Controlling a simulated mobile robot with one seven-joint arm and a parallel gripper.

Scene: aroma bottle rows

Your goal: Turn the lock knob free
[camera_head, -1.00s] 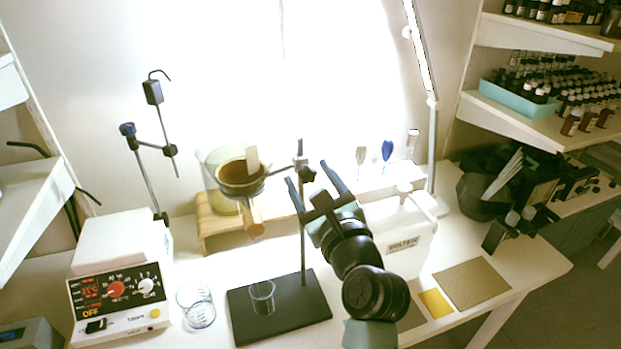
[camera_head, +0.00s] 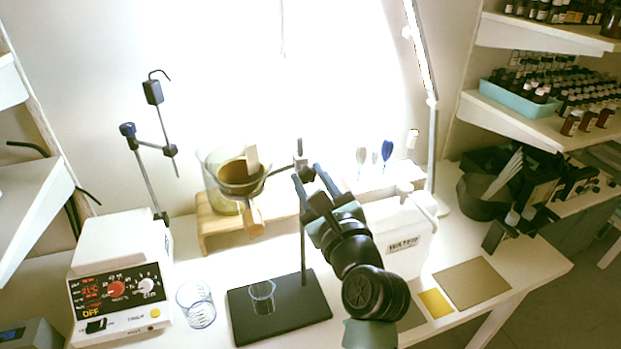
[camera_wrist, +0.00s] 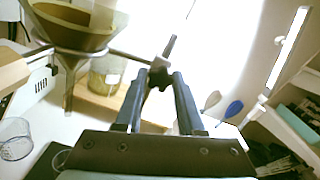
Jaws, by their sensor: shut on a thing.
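The lock knob (camera_wrist: 158,80) is a small dark piece on the clamp where the support arm meets the upright rod. In the wrist view it lies between the two fingertips of my gripper (camera_wrist: 160,74). My gripper (camera_head: 307,170) is shut on the knob, and its fingers partly hide it in the head view. The stand rod (camera_head: 303,240) rises upright from a black base plate (camera_head: 300,298). The ring arm to the left carries a brownish funnel (camera_head: 238,178), which also shows in the wrist view (camera_wrist: 75,30).
A glass beaker (camera_head: 262,297) stands on the base plate and another (camera_head: 196,304) stands left of it. A hotplate (camera_head: 120,290) is at the left. A wooden stand (camera_head: 205,230) is behind the funnel. A white labelled container (camera_head: 415,235) is close right of my arm.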

